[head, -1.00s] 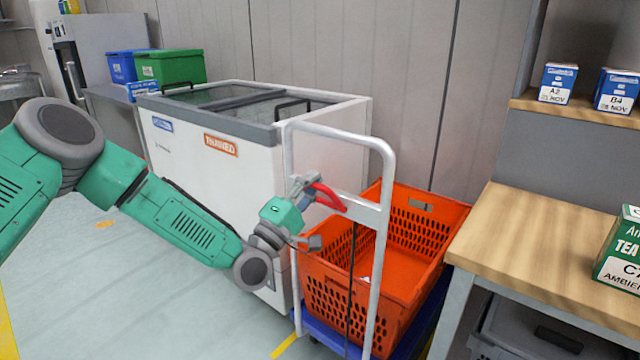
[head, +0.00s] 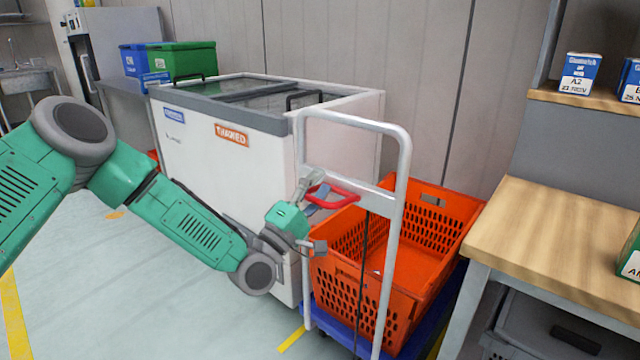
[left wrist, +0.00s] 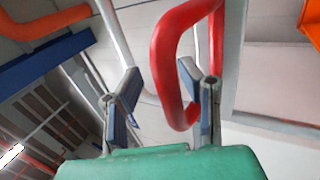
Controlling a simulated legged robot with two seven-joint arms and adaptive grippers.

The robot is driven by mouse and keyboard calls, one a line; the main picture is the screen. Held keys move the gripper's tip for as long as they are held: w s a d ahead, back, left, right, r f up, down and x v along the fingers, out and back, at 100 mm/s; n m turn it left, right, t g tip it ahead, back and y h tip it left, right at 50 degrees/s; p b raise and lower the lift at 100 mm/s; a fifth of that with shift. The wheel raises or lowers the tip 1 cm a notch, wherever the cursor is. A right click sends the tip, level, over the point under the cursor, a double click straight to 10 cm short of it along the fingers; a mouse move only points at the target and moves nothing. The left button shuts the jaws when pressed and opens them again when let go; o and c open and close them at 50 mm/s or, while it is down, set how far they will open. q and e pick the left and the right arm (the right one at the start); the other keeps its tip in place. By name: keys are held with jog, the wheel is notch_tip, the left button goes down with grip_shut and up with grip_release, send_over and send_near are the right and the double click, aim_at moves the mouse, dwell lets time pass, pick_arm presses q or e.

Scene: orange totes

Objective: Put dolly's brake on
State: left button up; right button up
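The dolly has a blue base (head: 336,326) and a white upright frame (head: 404,170), and carries an orange tote (head: 432,232). A red brake handle (head: 338,199), a loop, sits at the frame's crossbar. My left gripper (head: 316,213) is open at the handle, one finger above and one below in the head view. In the left wrist view, the red loop (left wrist: 164,62) lies between the open fingers of the gripper (left wrist: 158,82), close to the right finger and partly behind it. I cannot tell whether they touch. My right gripper is not in view.
A white chest freezer (head: 218,165) stands just behind and left of the dolly. A wooden-topped bench (head: 560,235) is close on its right. A black cable (head: 365,265) hangs from the crossbar. The floor (head: 130,290) at left is clear.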

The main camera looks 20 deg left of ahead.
pick_arm(q)
notch_tip(320, 180, down, 6)
jog(key=s+b, duration=0.1)
jog(key=b, duration=0.2)
jog(key=shift+f+b, duration=0.2)
jog(key=shift+b, duration=0.2)
jog(key=shift+o, duration=1.4)
jog(key=shift+s+f+b, duration=0.25)
jog(key=shift+f+b, duration=0.05)
jog(key=shift+f, duration=0.3)
jog(key=o, duration=0.4)
jog(key=shift+a+f, duration=0.1)
jog(key=shift+f, duration=0.9)
jog(key=c, duration=0.5)
jog(key=shift+w+a+f, duration=0.1)
jog(key=shift+a+f, duration=0.05)
jog(key=shift+f, duration=0.15)
jog(key=shift+c, duration=0.9)
jog(key=shift+s+f, duration=0.25)
jog(key=shift+f, duration=0.95)
